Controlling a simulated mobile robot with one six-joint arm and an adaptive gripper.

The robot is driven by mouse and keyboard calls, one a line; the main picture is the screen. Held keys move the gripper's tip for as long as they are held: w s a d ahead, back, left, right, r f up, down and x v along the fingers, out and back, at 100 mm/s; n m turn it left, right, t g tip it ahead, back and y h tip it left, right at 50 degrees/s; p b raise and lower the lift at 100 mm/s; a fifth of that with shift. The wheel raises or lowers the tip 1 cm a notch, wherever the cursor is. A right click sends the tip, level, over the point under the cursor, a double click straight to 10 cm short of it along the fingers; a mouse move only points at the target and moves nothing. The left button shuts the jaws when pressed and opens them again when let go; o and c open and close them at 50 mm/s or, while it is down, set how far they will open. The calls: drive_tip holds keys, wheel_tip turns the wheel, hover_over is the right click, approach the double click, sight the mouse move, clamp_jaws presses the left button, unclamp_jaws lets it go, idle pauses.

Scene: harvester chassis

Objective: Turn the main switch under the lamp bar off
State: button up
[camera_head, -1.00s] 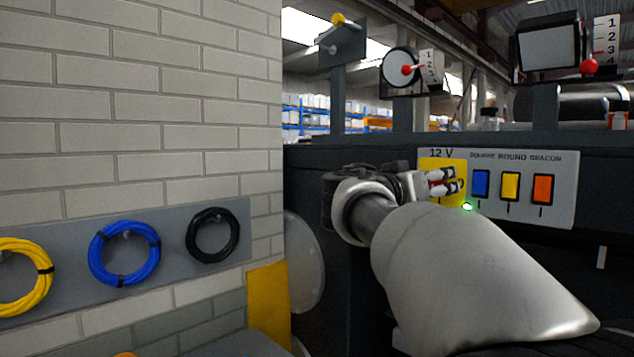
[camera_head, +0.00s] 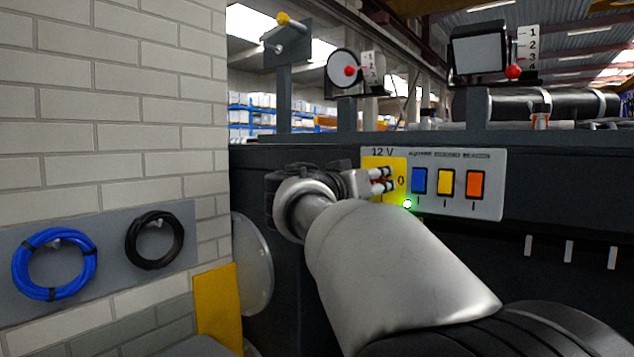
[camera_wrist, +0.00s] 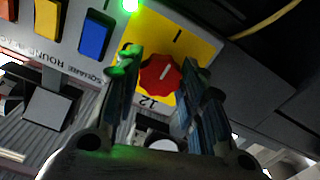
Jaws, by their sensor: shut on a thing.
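The main switch is a red rotary knob (camera_wrist: 161,79) on a yellow plate (camera_wrist: 200,50), which also shows in the head view (camera_head: 398,165) under "12 V". A white line on the knob points roughly toward the black stroke on the plate in the wrist view. A "0" shows on the plate's right side in the head view. The green light (camera_head: 407,204) beside the plate is lit, also in the wrist view (camera_wrist: 130,5). My gripper (camera_head: 384,180) has its fingers on either side of the knob and is shut on it, seen in the wrist view (camera_wrist: 166,88). My arm hides part of the plate.
Blue (camera_head: 419,180), yellow (camera_head: 445,183) and orange (camera_head: 475,184) switches sit right of the plate. A round lamp (camera_head: 342,69) and a square lamp (camera_head: 480,52) stand above. A brick wall (camera_head: 110,120) with blue (camera_head: 54,263) and black (camera_head: 154,240) cable coils is at left.

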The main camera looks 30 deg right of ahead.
drive_tip(key=shift+n, duration=0.3)
drive_tip(key=n, duration=0.4)
drive_tip(key=shift+b, duration=0.4)
drive_tip(key=n, duration=0.5)
drive_tip(key=n+p, duration=0.2)
drive_tip(key=n, duration=0.2)
drive_tip(key=shift+n+p, duration=0.8)
drive_tip(key=shift+n, duration=1.6)
drive_tip(key=o, duration=1)
drive_tip(key=shift+a, duration=0.1)
